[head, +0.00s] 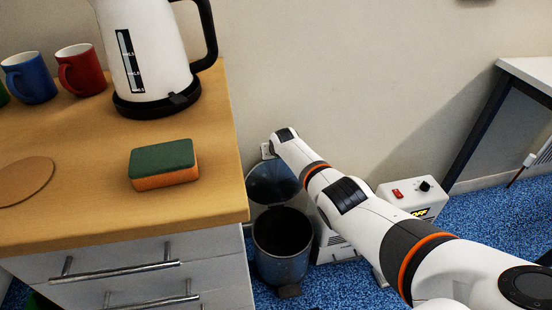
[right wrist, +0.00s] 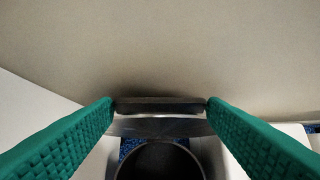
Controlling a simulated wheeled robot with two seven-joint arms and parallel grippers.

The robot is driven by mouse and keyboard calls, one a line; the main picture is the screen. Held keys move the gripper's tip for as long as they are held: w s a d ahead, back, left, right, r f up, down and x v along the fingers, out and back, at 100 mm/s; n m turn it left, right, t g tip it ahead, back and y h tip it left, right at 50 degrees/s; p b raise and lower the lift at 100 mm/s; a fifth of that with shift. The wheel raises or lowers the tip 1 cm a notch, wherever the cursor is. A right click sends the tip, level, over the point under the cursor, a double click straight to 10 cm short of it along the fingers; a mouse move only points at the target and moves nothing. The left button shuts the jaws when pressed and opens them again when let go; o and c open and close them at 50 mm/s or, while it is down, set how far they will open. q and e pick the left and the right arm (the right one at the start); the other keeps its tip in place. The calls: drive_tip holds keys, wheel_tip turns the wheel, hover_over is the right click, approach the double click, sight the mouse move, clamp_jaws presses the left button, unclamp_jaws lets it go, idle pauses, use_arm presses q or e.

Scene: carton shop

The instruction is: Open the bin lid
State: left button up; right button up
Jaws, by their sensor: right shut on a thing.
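The dark metal bin (head: 282,255) stands on the floor right of the counter, with its open mouth facing up. Its lid (head: 272,183) is raised and tilted back towards the wall. In the right wrist view, my right gripper (right wrist: 160,104) has its two green fingers on either end of a dark bar at the lid's edge and is shut on it. The lid (right wrist: 160,127) shows edge-on below the bar, with the bin's round opening (right wrist: 160,165) beneath. In the head view my right arm reaches in from the right; its fingertips are hidden. My left gripper is not in view.
The wooden counter (head: 100,215) with drawers stands left of the bin. It bears a kettle (head: 150,60), mugs and a green-orange sponge (head: 163,164). A white box with a red switch (head: 412,200) stands right of the bin, partly behind my arm. A wall is close behind.

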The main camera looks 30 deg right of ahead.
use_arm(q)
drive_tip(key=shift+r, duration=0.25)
use_arm(e)
drive_tip(key=shift+w, duration=0.1)
drive_tip(key=o, duration=1.4)
drive_tip(key=shift+f, duration=0.15)
drive_tip(key=shift+o, duration=0.2)
use_arm(q)
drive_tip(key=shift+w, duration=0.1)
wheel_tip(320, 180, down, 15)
drive_tip(key=p, duration=0.5)
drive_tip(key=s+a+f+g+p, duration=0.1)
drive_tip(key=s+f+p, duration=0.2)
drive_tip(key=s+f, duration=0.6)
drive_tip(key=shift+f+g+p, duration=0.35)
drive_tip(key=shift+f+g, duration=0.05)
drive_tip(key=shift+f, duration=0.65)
use_arm(e)
drive_tip(key=v, duration=1.2)
